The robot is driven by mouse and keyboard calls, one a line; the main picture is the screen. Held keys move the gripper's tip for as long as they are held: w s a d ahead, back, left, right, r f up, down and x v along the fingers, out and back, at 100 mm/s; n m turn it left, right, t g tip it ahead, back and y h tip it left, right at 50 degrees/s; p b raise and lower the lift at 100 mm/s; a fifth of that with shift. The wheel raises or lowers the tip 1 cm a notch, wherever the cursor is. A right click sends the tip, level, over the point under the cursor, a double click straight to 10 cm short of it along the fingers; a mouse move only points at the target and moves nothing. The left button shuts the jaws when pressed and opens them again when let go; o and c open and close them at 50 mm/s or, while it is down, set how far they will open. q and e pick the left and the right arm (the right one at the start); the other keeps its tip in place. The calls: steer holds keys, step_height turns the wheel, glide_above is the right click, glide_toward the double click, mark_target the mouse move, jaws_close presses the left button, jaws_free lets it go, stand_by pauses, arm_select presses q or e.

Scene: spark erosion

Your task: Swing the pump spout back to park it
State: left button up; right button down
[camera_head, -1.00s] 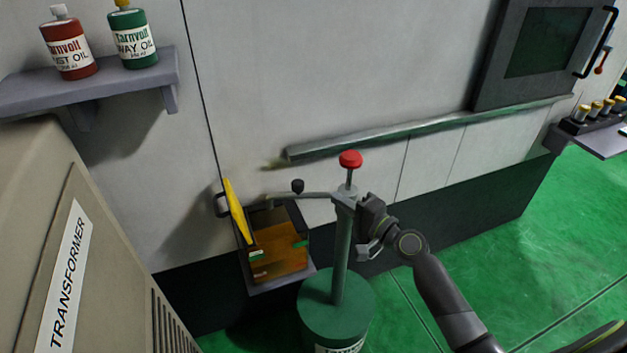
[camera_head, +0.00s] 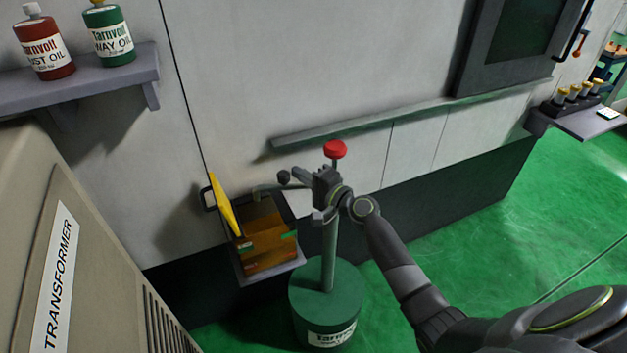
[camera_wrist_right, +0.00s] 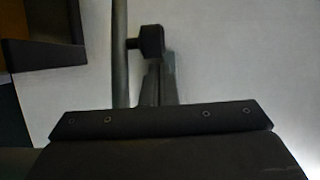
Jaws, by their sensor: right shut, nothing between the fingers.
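The hand pump stands on a green drum (camera_head: 325,300), with a red knob (camera_head: 335,149) on top of its column (camera_head: 328,250). Its spout (camera_head: 265,187) points left, its end above the open box (camera_head: 270,268) of amber liquid. A small black knob (camera_head: 284,177) sits by the spout; it also shows in the wrist view (camera_wrist_right: 151,42), beside the spout tube (camera_wrist_right: 119,55). My right gripper (camera_head: 303,178) is shut and empty in front of the pump head, which it partly hides. Its fingertips are close to the black knob; contact is unclear. My left gripper is out of view.
A yellow flap (camera_head: 223,205) stands up at the box's left side. The transformer cabinet (camera_head: 60,250) fills the left foreground. A shelf (camera_head: 85,80) with two oil bottles hangs above, and a rail (camera_head: 400,117) runs along the wall. Green floor (camera_head: 460,240) is free on the right.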

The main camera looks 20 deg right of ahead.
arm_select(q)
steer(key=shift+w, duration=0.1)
arm_select(e)
steer(key=shift+x, duration=0.85)
